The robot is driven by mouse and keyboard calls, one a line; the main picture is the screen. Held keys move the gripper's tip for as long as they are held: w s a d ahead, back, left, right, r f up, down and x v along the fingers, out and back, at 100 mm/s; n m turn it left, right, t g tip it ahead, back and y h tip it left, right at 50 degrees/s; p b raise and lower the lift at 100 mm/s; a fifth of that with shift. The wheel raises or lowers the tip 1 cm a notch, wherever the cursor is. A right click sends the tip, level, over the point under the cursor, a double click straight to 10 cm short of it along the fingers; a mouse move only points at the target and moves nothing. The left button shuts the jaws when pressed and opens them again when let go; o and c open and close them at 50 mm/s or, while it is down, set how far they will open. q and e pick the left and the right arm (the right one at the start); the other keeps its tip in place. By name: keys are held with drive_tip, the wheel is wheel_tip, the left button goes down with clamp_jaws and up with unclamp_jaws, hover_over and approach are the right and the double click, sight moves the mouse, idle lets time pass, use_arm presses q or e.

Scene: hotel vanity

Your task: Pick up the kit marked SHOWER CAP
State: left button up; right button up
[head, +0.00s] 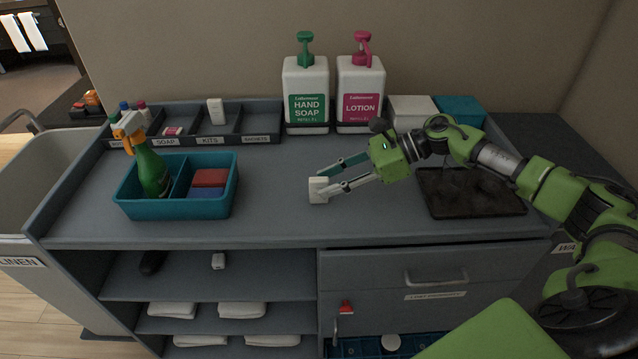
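A small white box (317,195), which may be a kit, is upright at the middle of the counter; no marking on it is readable. My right gripper (322,184) reaches in from the right, with one fingertip behind the box and the other at its near right side. Whether the fingers press on the box, and whether it rests on the counter, I cannot tell. A second white box (215,111) stands in the KITS compartment of the grey tray; its marking is too small to read. My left gripper is not in view.
A teal caddy (178,209) with a spray bottle (150,170) stands at left. HAND SOAP (305,95) and LOTION (360,95) bottles stand at the back. A dark tray (470,205) lies right, under my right arm. The counter between caddy and dark tray is mostly clear.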

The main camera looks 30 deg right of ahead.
sight(319, 185)
drive_tip(key=shift+p+x, duration=0.4)
drive_tip(key=shift+x, duration=1.2)
drive_tip(key=shift+w+d, duration=0.1)
drive_tip(key=c, duration=0.8)
drive_tip(key=shift+r, duration=0.1)
